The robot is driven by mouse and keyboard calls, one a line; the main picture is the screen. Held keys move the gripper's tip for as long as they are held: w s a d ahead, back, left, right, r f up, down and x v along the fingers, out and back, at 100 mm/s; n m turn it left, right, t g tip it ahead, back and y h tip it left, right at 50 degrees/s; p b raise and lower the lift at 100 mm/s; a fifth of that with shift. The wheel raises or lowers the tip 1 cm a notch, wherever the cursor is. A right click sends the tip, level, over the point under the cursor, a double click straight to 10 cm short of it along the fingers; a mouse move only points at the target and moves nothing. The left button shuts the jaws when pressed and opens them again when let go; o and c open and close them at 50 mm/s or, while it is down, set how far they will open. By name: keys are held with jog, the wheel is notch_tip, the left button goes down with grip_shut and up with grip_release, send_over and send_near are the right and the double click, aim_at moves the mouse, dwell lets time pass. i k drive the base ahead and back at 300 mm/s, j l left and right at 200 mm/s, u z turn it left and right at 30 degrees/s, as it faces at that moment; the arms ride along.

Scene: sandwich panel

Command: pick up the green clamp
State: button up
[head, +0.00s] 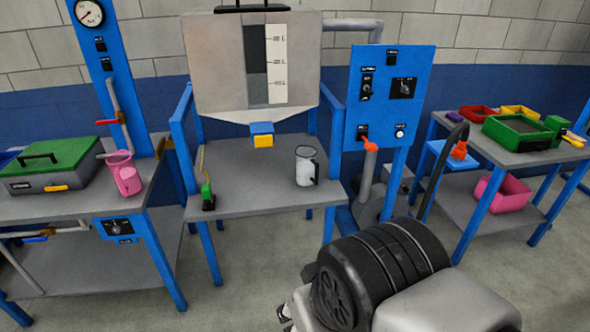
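A small green upright piece on a black base (208,196) stands at the front left of the middle table, with a thin yellow rod rising beside it. It looks like the green clamp, but it is too small to be sure. A second green item with a yellow handle (558,126) lies at the right end of the right table; I cannot tell what it is. My arm fills the bottom right of the head view, well apart from both. I cannot make out my gripper's fingers.
The middle table (250,201) also holds a white mug (306,166) under a hopper (250,60). The left table has a green-lidded box (55,165) and a pink jug (124,174). A blue panel (388,95) with a hose stands right. The right table holds several coloured bins.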

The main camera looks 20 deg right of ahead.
aim_at(206, 193)
jog(key=i+j+z, duration=0.25)
jog(key=z, duration=0.2)
jog(key=i+j+z, duration=0.2)
jog(key=j+z, duration=0.2)
jog(key=i+j, duration=0.2)
jog(key=j, duration=0.2)
jog(key=i+j+z, duration=0.1)
jog(key=j, duration=0.3)
jog(key=i+j, duration=0.25)
jog(key=j, duration=0.2)
jog(key=i+j+z, duration=0.1)
jog(key=j, duration=0.3)
jog(key=i+j, duration=0.2)
jog(key=j, duration=0.25)
jog(key=i+j+z, duration=0.1)
jog(key=j, duration=0.35)
jog(key=i+j, duration=0.2)
jog(key=j, duration=0.25)
jog(key=i+j, duration=0.15)
jog(key=j, duration=0.3)
jog(key=z, duration=0.05)
